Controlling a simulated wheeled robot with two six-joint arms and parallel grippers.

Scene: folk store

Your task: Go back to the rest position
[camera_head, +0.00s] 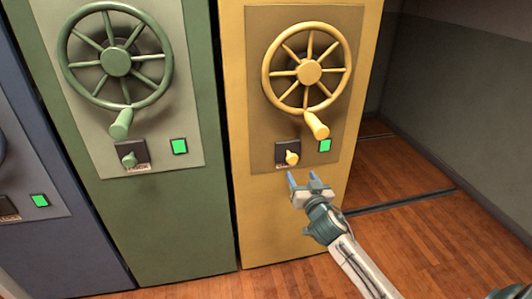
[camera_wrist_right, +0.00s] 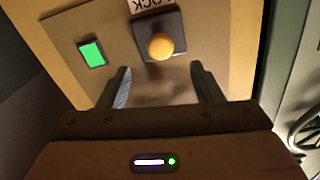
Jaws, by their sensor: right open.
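My right gripper (camera_head: 302,179) is in front of the yellow cabinet (camera_head: 287,221), just below its small yellow knob (camera_head: 291,158). In the right wrist view the gripper (camera_wrist_right: 160,85) is open, with nothing between its two fingers. The round yellow knob (camera_wrist_right: 161,46) on its dark plate lies beyond the fingertips and apart from them. A lit green square (camera_wrist_right: 92,53) sits beside the knob. My left gripper is not in view.
The yellow cabinet has a large yellow handwheel (camera_head: 309,72) above the knob. A green cabinet (camera_head: 175,235) with a green handwheel (camera_head: 116,61) stands to the left, and a blue cabinet (camera_head: 50,255) farther left. Open wooden floor (camera_head: 415,235) lies to the right.

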